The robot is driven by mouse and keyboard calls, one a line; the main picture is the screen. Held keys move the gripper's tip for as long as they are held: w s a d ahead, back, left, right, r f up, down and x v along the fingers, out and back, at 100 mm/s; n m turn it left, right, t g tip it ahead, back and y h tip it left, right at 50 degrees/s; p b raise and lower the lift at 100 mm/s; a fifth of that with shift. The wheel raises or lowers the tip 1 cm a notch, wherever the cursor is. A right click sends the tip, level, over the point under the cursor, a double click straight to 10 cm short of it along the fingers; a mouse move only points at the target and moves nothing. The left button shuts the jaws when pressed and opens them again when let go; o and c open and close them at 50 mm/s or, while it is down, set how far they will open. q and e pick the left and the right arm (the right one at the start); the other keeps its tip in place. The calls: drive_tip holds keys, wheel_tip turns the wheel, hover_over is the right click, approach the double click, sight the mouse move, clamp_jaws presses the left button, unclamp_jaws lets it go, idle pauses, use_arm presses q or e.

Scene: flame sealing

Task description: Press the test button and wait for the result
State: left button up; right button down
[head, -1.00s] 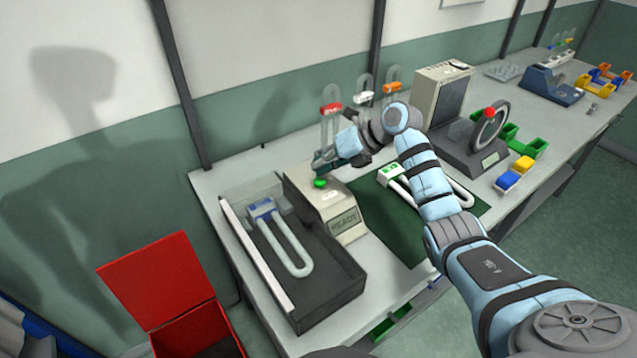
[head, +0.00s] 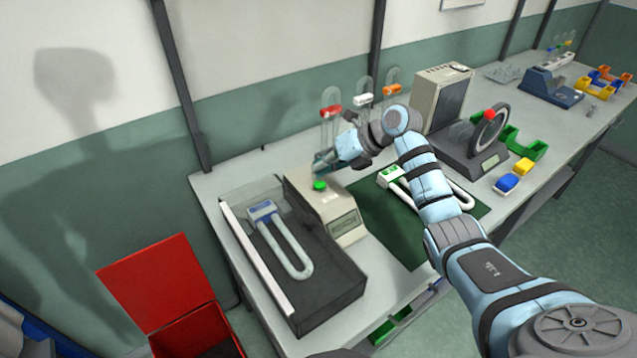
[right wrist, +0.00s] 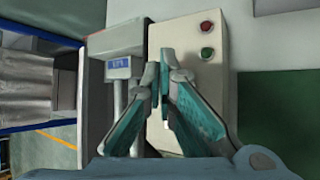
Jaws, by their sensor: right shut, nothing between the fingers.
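The tester is a beige box (head: 308,200) on the bench, with a green button (head: 320,184) on its top. Its front display (head: 343,223) carries a word too blurred to read surely. A U-shaped tube with a blue-labelled cap (head: 291,243) lies in the dark tray joined to the tester. My right gripper (head: 322,164) is shut and empty, close to the button on its far side; contact cannot be told. In the right wrist view its teal fingers (right wrist: 164,82) are over the beige box, which shows a red lamp (right wrist: 207,26) and a dark green one (right wrist: 207,53). My left gripper is out of view.
A green mat (head: 385,223) right of the tester holds a tube with a green-labelled cap (head: 391,176). Tubes with red (head: 330,111), white and orange caps stand behind. An open red bin (head: 158,283) is at front left. A wheel machine (head: 470,150) stands further right.

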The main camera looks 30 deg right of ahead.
sight(322, 181)
drive_tip(key=shift+f, duration=0.45)
drive_tip(key=shift+f+b, duration=0.45)
drive_tip(key=shift+f, duration=0.05)
idle(0.5)
drive_tip(key=shift+r+p, duration=0.9)
drive_tip(key=shift+r, duration=0.1)
wheel_tip(322, 181, up, 6)
drive_tip(key=p, duration=0.5)
